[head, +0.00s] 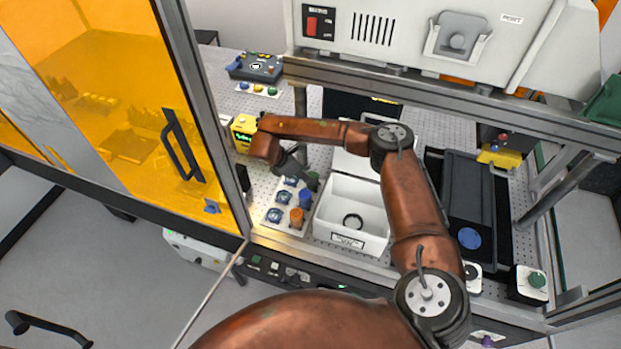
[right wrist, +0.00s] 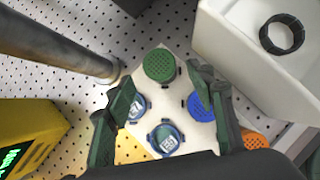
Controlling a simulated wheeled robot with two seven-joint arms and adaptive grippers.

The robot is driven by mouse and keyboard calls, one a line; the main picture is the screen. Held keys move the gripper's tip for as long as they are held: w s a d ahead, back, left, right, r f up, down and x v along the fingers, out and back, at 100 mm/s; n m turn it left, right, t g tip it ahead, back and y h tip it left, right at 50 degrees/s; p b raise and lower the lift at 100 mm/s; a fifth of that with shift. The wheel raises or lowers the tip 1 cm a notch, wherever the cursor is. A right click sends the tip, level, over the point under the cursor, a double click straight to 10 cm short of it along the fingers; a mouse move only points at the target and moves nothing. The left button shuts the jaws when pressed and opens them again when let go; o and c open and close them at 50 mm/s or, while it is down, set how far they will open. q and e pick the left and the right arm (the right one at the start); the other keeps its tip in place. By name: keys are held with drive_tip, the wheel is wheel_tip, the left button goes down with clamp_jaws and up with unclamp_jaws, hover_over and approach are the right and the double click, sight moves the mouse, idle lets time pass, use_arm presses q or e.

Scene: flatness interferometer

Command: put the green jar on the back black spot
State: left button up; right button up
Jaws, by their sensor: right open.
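The green jar (right wrist: 158,65) shows from above in the right wrist view, its round ribbed lid at the far corner of a white rack (right wrist: 178,62). My right gripper (right wrist: 161,80) is open, its fingertips on either side of the green lid with gaps visible. In the head view my right gripper (head: 293,162) is above the rack's back end, and the green jar (head: 312,180) is partly hidden beside it. I cannot tell which surface is the back black spot. My left gripper is not in view.
The rack also holds a blue jar (right wrist: 200,105), an orange jar (right wrist: 252,141) and clear-topped blue holders (right wrist: 165,139). A white bin (head: 350,205) with a black ring (head: 353,221) stands close at right. A metal post (right wrist: 60,45) and yellow device (right wrist: 28,130) stand at left.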

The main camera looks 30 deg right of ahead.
drive_tip(key=shift+b+v, duration=0.35)
drive_tip(key=shift+v, duration=2.3)
